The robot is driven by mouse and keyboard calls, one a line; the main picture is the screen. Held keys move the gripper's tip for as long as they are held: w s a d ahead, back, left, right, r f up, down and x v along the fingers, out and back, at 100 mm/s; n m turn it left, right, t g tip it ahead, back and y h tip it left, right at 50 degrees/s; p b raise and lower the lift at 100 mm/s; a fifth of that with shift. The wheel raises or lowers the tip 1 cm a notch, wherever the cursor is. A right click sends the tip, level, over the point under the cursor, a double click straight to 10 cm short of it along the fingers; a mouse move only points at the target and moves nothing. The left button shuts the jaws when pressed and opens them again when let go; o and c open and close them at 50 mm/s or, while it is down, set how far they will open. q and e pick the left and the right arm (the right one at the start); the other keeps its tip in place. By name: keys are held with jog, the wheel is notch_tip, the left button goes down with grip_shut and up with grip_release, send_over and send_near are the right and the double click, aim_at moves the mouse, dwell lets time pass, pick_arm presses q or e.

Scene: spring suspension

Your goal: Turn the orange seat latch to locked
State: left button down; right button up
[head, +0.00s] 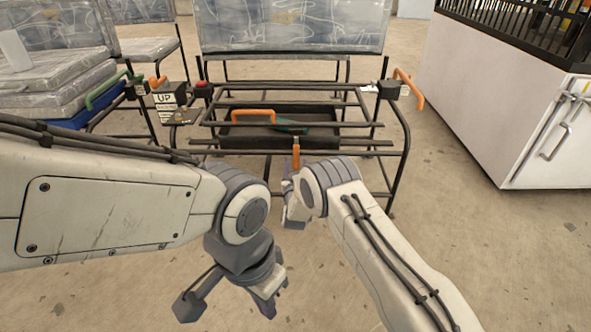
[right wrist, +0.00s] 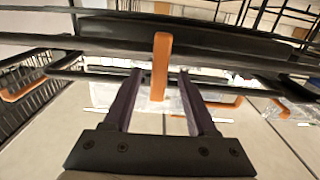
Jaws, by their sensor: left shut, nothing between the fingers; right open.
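The orange seat latch (head: 296,152) is a small upright lever at the front rail of the black metal seat frame (head: 350,152). In the right wrist view the latch (right wrist: 160,62) stands between the fingers of my right gripper (right wrist: 160,78), with gaps on both sides. In the head view my right gripper (head: 291,206) is just in front of the latch, partly hidden by its own wrist. It is open. My left gripper (head: 268,300) hangs low in front of the frame, shut and empty, away from the latch.
A dark tray (head: 318,112) with an orange handle (head: 237,113) sits within the frame. Another orange handle (head: 408,82) is at its right side. An "UP" sign (head: 165,98) and red button (head: 203,84) stand left. A white cabinet (head: 490,100) is at right, with clear floor between.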

pick_arm(q)
notch_tip(320, 180, up, 4)
jog(key=p, duration=0.2)
jog(key=shift+f+p, duration=0.15)
jog(key=shift+p, duration=0.15)
pick_arm(e)
jog(key=s, duration=0.6)
jog(key=shift+s, duration=0.35)
